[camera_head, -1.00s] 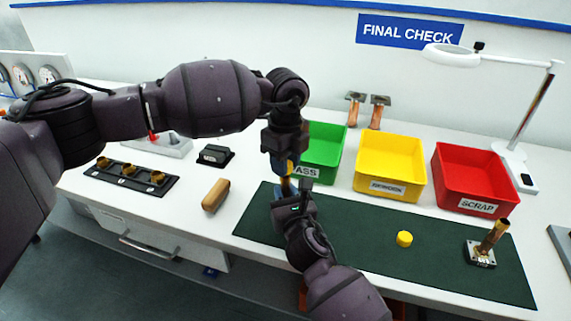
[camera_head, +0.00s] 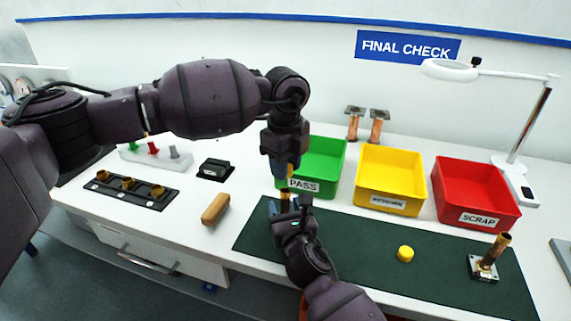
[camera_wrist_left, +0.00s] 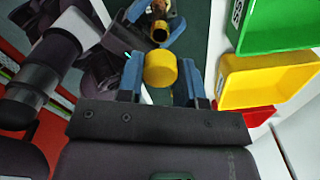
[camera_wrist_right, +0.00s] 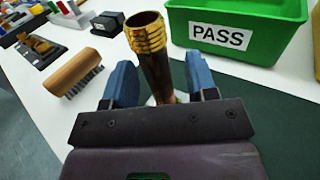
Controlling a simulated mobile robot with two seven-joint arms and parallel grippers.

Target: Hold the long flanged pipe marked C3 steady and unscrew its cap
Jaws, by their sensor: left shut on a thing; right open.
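The long flanged pipe (camera_wrist_right: 155,65) stands with its brass threaded end bare and open in the right wrist view; its C3 mark cannot be read and its flange is hidden. It also shows in the left wrist view (camera_wrist_left: 159,34). My left gripper (camera_head: 284,178) is above the pipe, its blue fingers shut on a yellow cap (camera_wrist_left: 160,70), which is apart from the thread. My right gripper (camera_head: 288,208) is low at the pipe, open, with one finger (camera_wrist_right: 122,85) on each side of it. A second yellow cap (camera_head: 405,253) lies on the green mat.
A shorter flanged pipe (camera_head: 490,258) stands at the mat's right end. Green PASS (camera_head: 325,160), yellow (camera_head: 391,180) and red SCRAP (camera_head: 475,195) bins line the back. A brush (camera_head: 215,208) and a black rack (camera_head: 130,186) lie left. The dark mat (camera_head: 350,235) is mostly clear.

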